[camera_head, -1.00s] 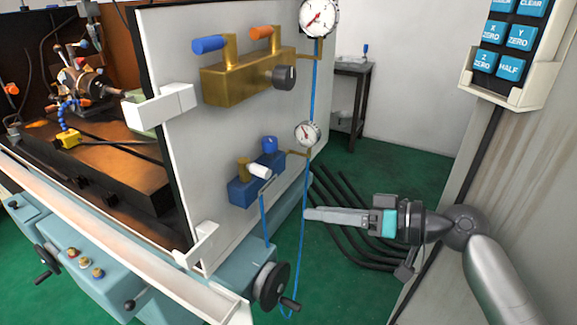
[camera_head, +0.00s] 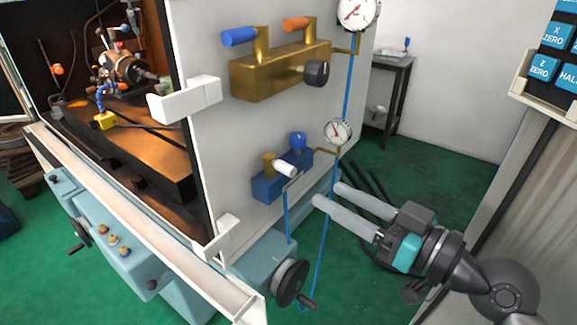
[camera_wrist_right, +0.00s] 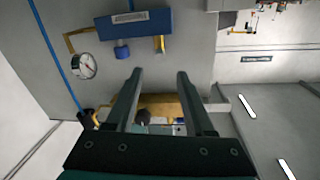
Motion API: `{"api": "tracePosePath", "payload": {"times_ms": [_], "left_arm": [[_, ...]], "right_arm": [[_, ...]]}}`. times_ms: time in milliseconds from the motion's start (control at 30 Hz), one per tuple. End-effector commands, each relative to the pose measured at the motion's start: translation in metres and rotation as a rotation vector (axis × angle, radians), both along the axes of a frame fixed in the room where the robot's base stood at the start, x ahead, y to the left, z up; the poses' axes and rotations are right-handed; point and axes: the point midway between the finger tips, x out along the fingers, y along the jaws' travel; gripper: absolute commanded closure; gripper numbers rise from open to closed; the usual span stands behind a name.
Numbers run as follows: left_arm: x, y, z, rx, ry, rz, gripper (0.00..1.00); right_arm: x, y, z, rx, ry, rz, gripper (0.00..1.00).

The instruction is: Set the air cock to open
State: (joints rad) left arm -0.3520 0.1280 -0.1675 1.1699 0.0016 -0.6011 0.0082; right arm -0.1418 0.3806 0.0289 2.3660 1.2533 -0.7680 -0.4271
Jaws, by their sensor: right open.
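On the white panel, a brass block (camera_head: 270,75) carries a blue-handled lever (camera_head: 239,37), an orange-handled lever (camera_head: 297,24) and a dark round knob (camera_head: 316,72). Below it, a small blue block (camera_head: 281,178) carries a white-handled lever (camera_head: 285,170) and a blue knob (camera_head: 298,140). No label shows which one is the air cock. My right gripper (camera_head: 330,194) is open and empty, to the right of and slightly below the blue block. In the right wrist view the blue block (camera_wrist_right: 135,22) lies beyond the fingers (camera_wrist_right: 158,74), and the brass block (camera_wrist_right: 158,103) shows partly between them.
Two round gauges, upper (camera_head: 357,10) and lower (camera_head: 338,131), sit on the panel's right side with blue hoses. A handwheel (camera_head: 291,283) stands out below. A button pendant (camera_head: 552,62) is at the right.

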Motion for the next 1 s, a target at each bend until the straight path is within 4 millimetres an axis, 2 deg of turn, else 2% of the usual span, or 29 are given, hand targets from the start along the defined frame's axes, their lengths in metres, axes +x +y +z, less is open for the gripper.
{"api": "tracePosePath", "payload": {"times_ms": [300, 500, 733, 1000], "left_arm": [[-0.001, 0.000, -0.002, -0.001, -0.002, 0.001, 0.50], [0.002, -0.002, -0.001, -0.003, -0.002, 0.000, 0.50], [0.004, -0.004, 0.002, -0.004, -0.003, 0.000, 0.50], [0.004, -0.004, 0.003, -0.003, 0.002, 0.000, 0.50]], "right_arm": [[0.039, 0.042, 0.002, 0.005, -0.002, 0.002, 0.47], [0.059, 0.063, 0.000, 0.002, 0.001, 0.001, 0.47], [0.070, 0.075, 0.000, 0.000, 0.001, 0.000, 0.47], [0.072, 0.077, 0.000, -0.001, 0.002, 0.000, 0.47]]}}
